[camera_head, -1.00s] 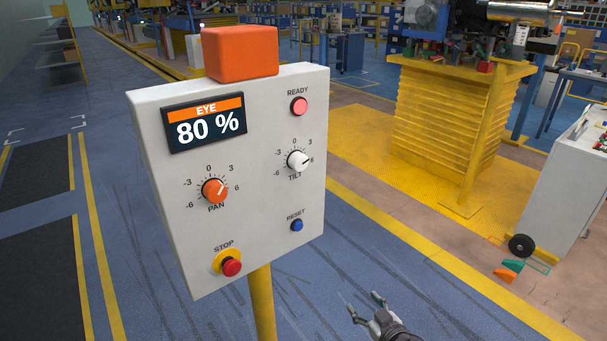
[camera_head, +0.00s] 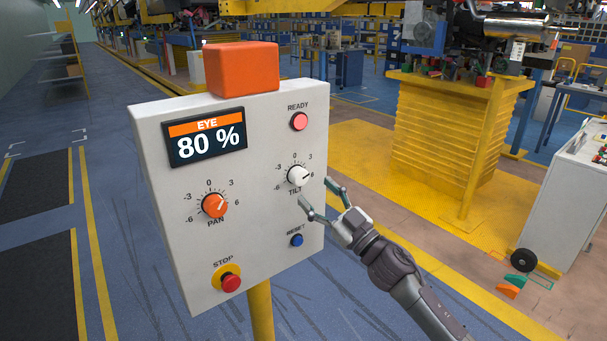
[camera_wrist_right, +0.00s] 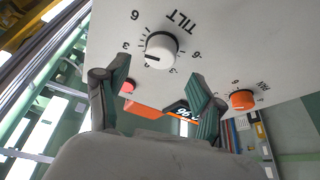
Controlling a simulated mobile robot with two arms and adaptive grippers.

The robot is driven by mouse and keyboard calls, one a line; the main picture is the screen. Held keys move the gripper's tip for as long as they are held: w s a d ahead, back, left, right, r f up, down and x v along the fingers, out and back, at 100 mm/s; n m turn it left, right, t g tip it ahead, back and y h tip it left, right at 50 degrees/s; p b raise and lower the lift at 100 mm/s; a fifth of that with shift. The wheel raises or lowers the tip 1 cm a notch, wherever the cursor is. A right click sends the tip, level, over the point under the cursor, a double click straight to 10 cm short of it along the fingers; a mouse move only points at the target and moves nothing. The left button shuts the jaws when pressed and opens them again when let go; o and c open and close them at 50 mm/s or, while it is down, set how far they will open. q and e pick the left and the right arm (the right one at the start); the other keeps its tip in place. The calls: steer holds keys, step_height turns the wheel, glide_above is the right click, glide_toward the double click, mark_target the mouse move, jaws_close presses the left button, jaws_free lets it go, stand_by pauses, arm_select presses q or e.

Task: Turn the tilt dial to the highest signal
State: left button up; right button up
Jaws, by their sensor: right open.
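The white tilt dial (camera_head: 298,175) is on the right side of a light grey control box (camera_head: 262,240); its pointer mark is toward the 6 side. The display (camera_head: 206,138) reads EYE 80 %. My right gripper (camera_head: 316,199) is open and empty, just right of and below the tilt dial, fingers spread toward it. In the right wrist view the tilt dial (camera_wrist_right: 161,50) lies ahead of and between the open fingers (camera_wrist_right: 158,85), not between the pads. My left gripper is not in view.
On the panel are the orange pan dial (camera_head: 214,205), red stop button (camera_head: 231,283), blue reset button (camera_head: 296,240) and pink-red ready lamp (camera_head: 299,121). An orange block (camera_head: 242,67) tops the box. A yellow post (camera_head: 261,312) carries it.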

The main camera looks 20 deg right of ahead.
mark_target(302, 179)
steer(key=p+x, duration=0.1)
steer(key=x, duration=0.4)
steer(key=shift+w, duration=0.15)
steer(key=c, duration=1.1)
steer(key=shift+c, duration=0.2)
steer(key=shift+n, duration=0.5)
steer(key=n+g, duration=0.1)
steer(key=n, duration=0.1)
steer(key=n+y+p, duration=0.1)
steer(key=n, duration=0.1)
steer(key=shift+r+g+y, duration=0.1)
steer(key=shift+g+y, duration=0.2)
steer(key=shift+g, duration=0.1)
steer(key=shift+n+g+y+p, duration=0.5)
steer(key=shift+n+g+p, duration=0.35)
steer(key=shift+n, duration=1.35)
